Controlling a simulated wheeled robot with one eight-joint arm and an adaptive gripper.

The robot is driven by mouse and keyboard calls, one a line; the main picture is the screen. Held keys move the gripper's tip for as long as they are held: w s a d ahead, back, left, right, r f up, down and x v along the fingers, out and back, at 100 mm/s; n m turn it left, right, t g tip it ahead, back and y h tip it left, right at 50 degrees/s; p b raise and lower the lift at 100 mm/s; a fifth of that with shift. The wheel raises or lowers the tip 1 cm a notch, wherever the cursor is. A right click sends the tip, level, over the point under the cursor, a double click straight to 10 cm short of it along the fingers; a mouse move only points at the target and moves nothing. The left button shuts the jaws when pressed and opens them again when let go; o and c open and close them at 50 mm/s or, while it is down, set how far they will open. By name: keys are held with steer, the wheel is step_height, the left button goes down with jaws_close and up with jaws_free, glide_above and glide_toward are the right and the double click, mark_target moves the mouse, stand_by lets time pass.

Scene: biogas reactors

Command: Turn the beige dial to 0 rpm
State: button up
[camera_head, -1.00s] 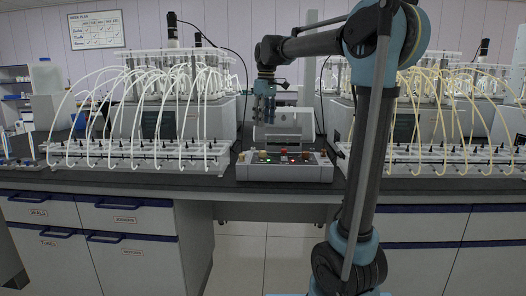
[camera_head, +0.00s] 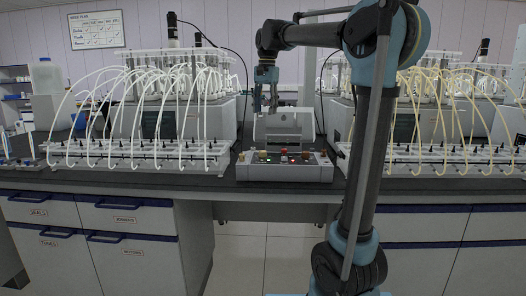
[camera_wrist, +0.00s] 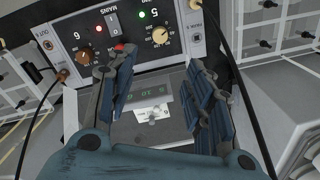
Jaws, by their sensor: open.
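The beige dial (camera_wrist: 160,36) sits on the front control panel (camera_wrist: 100,40), next to the number 5, and has a tick scale around it. In the head view the beige dial (camera_head: 262,155) is at the left of the control box (camera_head: 284,172). My gripper (camera_head: 265,108) is open and empty above the box, clear of the dial. In the wrist view my gripper's (camera_wrist: 160,60) two fingers are spread wide, with the dial beyond and between their tips. The dial's exact pointer reading is too small to tell.
A brown dial (camera_wrist: 82,57), a red button (camera_wrist: 119,47) and a mains switch (camera_wrist: 112,22) share the panel. A grey unit (camera_head: 284,128) stands behind the box. Racks with white tubes (camera_head: 140,155) and cream tubes (camera_head: 440,155) flank it. Black cables run close to both sides.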

mark_target(263, 151)
steer(key=f, duration=1.7)
steer(key=shift+w+a+f, duration=0.15)
steer(key=shift+w+a, duration=0.05)
steer(key=shift+a, duration=0.2)
steer(key=c, duration=1)
